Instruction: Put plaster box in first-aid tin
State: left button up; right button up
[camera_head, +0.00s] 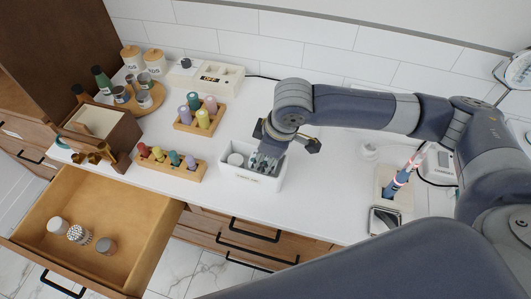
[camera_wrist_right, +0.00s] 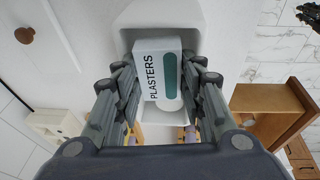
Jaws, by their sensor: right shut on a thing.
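The white first-aid tin (camera_head: 250,182) stands open near the counter's front edge in the head view. My right gripper (camera_head: 266,160) points down into the tin's opening, over its right part. In the right wrist view the gripper (camera_wrist_right: 163,100) is shut on the plaster box (camera_wrist_right: 157,68), a white box lettered PLASTERS with a green panel. The box is between the fingers and over the tin; I cannot tell whether it touches the tin's floor. In the head view the gripper hides the box. A white round item (camera_head: 235,160) sits in the tin's left part. My left gripper is not in view.
Wooden racks with coloured bottles (camera_head: 172,164) (camera_head: 201,114) stand left of the tin. An open drawer (camera_head: 95,222) with several small items juts out at the lower left. A toothbrush holder (camera_head: 394,188) is at the right.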

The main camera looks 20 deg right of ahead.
aim_at(275, 166)
jog(key=o, duration=0.9)
jog(key=shift+f, duration=0.2)
jog(key=shift+r, duration=0.45)
jog(key=v, duration=1.2)
jog(key=shift+r+b, duration=0.3)
jog(key=shift+w, duration=0.1)
